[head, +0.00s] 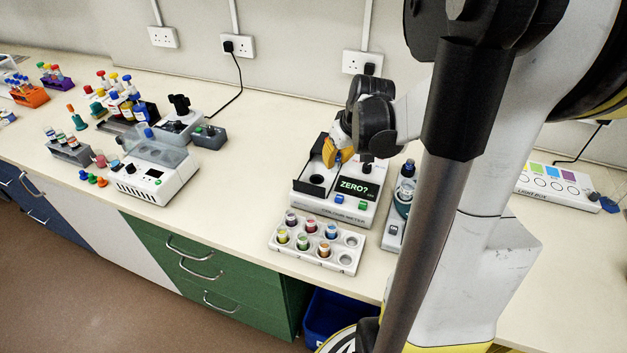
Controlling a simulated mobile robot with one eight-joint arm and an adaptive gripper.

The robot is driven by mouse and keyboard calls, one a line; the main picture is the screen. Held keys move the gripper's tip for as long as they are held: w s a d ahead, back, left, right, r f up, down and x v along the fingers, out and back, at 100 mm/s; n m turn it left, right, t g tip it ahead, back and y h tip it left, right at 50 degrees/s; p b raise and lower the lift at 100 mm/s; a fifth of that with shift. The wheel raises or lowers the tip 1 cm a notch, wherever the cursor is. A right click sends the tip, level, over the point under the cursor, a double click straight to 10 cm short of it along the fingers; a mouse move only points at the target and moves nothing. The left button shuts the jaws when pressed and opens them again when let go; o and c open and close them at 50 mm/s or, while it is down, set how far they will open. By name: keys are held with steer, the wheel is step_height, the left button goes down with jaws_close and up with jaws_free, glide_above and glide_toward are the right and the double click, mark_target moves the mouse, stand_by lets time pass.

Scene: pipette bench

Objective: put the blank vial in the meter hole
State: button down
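The colour meter (332,206) is a white box on the bench with a screen reading "ZERO?". Its dark round hole (316,180) is at the left of its top and looks empty. My gripper (336,156) is above the meter, to the upper right of the hole, its yellow fingers pointing down. A small blue patch shows at the fingertips; I cannot tell whether it is part of a held vial. A white rack (314,256) in front of the meter holds several vials with coloured tops. Its two right-hand places look empty. I cannot pick out the blank vial.
A device with a dark bottle (404,190) stands close right of the meter, partly behind my arm. A white clear-lidded machine (153,178) and several racks stand on the left. A light box (556,187) lies at far right. Bench left of the meter is clear.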

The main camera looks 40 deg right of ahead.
steer(key=b, duration=0.1)
glide_above(317, 178)
steer(key=s+a, duration=0.1)
step_height(317, 178, down, 3)
steer(key=shift+f, duration=0.15)
steer(key=shift+f+b, duration=0.95)
steer(key=shift+f, duration=1.05)
steer(key=shift+s, duration=0.1)
steer(key=shift+s+f+b, duration=0.1)
steer(key=shift+f+b, duration=0.45)
steer(key=shift+f, duration=0.05)
steer(key=c, duration=1.4)
jaws_free()
steer(key=shift+o, duration=0.2)
